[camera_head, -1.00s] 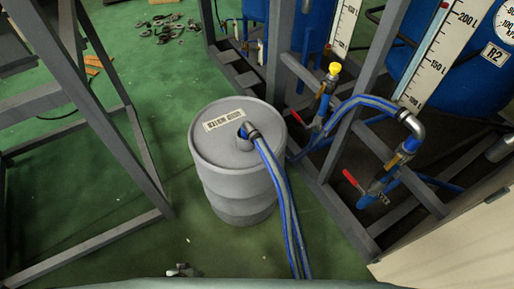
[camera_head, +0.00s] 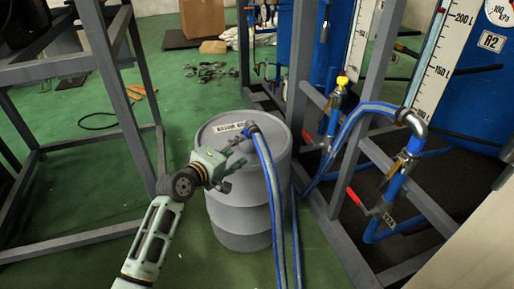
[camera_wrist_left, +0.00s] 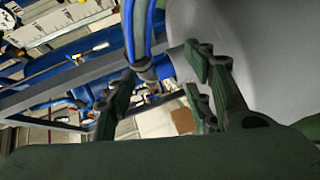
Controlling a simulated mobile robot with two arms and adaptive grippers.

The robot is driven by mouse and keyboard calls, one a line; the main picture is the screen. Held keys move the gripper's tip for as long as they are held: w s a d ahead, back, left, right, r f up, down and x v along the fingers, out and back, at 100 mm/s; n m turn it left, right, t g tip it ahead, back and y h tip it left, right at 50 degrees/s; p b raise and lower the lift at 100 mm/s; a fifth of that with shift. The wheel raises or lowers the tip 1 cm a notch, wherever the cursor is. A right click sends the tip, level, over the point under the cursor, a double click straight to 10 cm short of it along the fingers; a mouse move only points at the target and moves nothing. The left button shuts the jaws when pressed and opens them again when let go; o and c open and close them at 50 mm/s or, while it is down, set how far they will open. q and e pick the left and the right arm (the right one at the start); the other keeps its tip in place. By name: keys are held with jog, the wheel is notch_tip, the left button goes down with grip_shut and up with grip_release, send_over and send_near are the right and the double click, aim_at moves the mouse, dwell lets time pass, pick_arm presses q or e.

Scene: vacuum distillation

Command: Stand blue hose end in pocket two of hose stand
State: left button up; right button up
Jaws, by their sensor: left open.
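A blue hose (camera_head: 270,180) with a grey stripe rises from the floor to the top of the grey drum (camera_head: 240,218). Its dark-collared end (camera_head: 251,130) sits at the drum's lid, beside a label. My left gripper (camera_head: 233,172) is open and empty at the drum's left front, short of the hose. In the left wrist view, the hose (camera_wrist_left: 140,35) and its collar (camera_wrist_left: 145,70) show beyond the open fingers (camera_wrist_left: 165,88), beside the drum wall (camera_wrist_left: 265,50). I cannot make out a hose stand with pockets. My right gripper is not in view.
A grey steel frame (camera_head: 349,237) with blue pipes, a red-handled valve (camera_head: 357,200) and a yellow-capped valve (camera_head: 342,81) stands right of the drum. Another grey frame (camera_head: 122,108) stands at left. Tools (camera_head: 212,70) lie on the green floor behind, with a cardboard box (camera_head: 202,18) farther back.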

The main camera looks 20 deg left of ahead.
aim_at(249, 130)
pick_arm(q)
jog(key=shift+n+t, duration=0.3)
jog(key=shift+n, duration=0.2)
jog(key=w, duration=0.3)
jog(key=w+d+r+b, duration=0.1)
jog(key=w, duration=0.1)
jog(key=w+b, duration=0.1)
jog(key=w, duration=0.2)
jog(key=shift+w+d+r, duration=0.2)
jog(key=shift+w+d, duration=0.15)
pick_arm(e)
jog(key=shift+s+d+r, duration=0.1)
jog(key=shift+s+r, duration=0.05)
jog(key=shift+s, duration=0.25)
pick_arm(q)
grip_shut()
